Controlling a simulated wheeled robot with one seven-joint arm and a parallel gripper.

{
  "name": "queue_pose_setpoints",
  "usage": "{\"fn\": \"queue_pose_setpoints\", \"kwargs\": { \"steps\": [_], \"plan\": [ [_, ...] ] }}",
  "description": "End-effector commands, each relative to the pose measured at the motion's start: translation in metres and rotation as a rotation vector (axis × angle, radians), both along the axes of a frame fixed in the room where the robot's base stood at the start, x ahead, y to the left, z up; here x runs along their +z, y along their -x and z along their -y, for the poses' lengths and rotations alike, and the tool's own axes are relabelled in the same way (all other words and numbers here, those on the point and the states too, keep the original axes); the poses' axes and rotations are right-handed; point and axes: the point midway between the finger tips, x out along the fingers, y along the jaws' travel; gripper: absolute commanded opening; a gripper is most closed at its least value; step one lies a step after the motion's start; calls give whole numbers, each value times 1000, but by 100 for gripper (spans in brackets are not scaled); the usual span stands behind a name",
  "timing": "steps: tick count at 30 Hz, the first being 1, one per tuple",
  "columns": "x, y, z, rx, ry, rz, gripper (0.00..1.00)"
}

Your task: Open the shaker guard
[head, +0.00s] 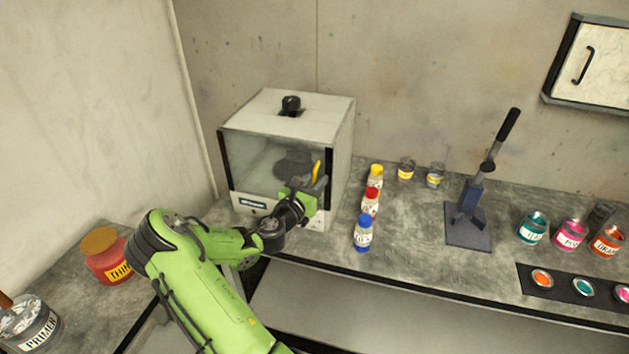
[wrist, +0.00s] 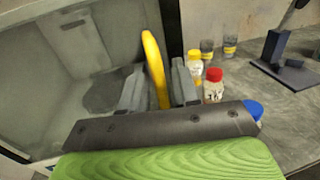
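The shaker (head: 335,130) is a pale box on the bench against the back wall, with a dark knob on top. Its clear guard (head: 258,160) covers the front and looks closed. A yellow handle (head: 316,172) stands upright at the guard's right side. In the wrist view the yellow handle (wrist: 155,68) rises between my two grey fingers. My gripper (wrist: 158,88) is around the handle with a finger on each side. A gap shows between the handle and the right finger, so the fingers look open. My gripper (head: 308,186) partly hides the handle's lower end in the head view.
Small bottles with yellow, red (head: 370,200) and blue (head: 363,232) caps stand close right of the shaker. A lever press (head: 468,225) and several paint cans are farther right. A red thinner tin (head: 108,262) stands at left.

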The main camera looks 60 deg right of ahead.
Motion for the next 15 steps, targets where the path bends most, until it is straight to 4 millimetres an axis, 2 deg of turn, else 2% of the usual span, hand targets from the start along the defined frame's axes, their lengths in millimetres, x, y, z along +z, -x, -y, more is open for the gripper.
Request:
{"fn": "queue_pose_setpoints", "kwargs": {
  "steps": [6,12,15],
  "plan": [
    [0,0,0,0,0,0,29],
    [0,0,0,0,0,1,0],
    [0,0,0,0,0,1,0]
  ]
}}
